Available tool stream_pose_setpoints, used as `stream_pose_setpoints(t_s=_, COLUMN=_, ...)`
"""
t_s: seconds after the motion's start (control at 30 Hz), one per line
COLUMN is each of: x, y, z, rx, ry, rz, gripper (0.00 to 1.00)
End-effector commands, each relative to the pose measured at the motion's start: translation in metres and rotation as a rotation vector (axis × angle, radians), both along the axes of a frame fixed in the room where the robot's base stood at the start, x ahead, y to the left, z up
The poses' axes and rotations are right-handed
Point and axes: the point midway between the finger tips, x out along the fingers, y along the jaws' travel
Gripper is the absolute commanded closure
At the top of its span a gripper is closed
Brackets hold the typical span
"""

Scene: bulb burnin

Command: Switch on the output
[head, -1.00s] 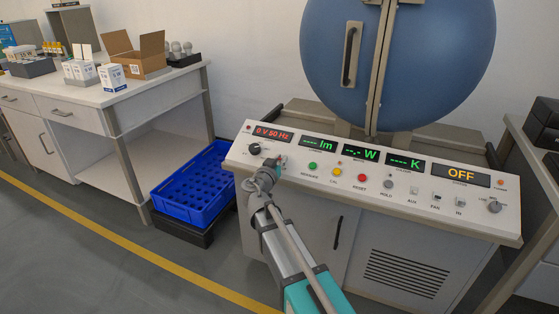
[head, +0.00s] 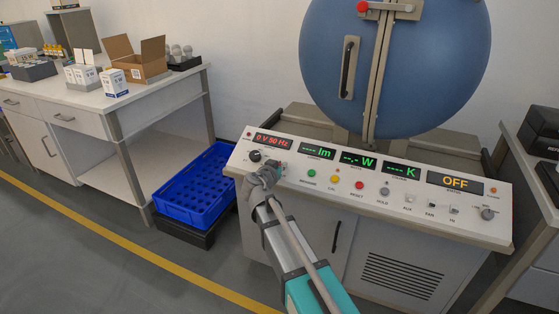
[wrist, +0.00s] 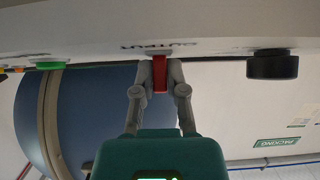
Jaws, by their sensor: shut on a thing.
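The red output switch (wrist: 159,74) sits on the sloped control panel (head: 330,192), beside the upside-down word OUTPUT in the wrist view. My gripper (wrist: 160,78) has a finger on each side of the switch and is shut on it. In the head view my gripper (head: 268,174) is at the panel's left end, below the red supply display (head: 273,140), and mostly hides the switch. That display reads 0 V 50 Hz. The yellow display (head: 455,182) at the right reads OFF. Whether the switch is up or down cannot be told.
A black knob (wrist: 272,64) and a green button (wrist: 48,65) flank the switch. Yellow and red buttons lie further right on the panel. A large blue sphere (head: 420,70) stands behind. A blue crate (head: 190,190) sits left of the console, near a white bench (head: 150,92).

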Motion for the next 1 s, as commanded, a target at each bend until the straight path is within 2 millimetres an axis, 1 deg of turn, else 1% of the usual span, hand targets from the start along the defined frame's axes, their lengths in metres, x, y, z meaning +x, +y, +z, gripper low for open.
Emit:
stream_pose_setpoints(t_s=0.03, x=0.001, y=0.0, z=0.008, rx=0.013, ry=0.028, rz=0.001, gripper=1.0)
stream_pose_setpoints(t_s=0.13, x=0.003, y=0.0, z=0.009, rx=0.034, ry=0.089, rz=0.001, gripper=1.0)
stream_pose_setpoints(t_s=0.7, x=0.012, y=-0.003, z=0.013, rx=0.167, ry=0.455, rz=-0.001, gripper=1.0)
stream_pose_setpoints(t_s=1.0, x=0.018, y=-0.005, z=0.012, rx=0.238, ry=0.653, rz=0.0, gripper=1.0)
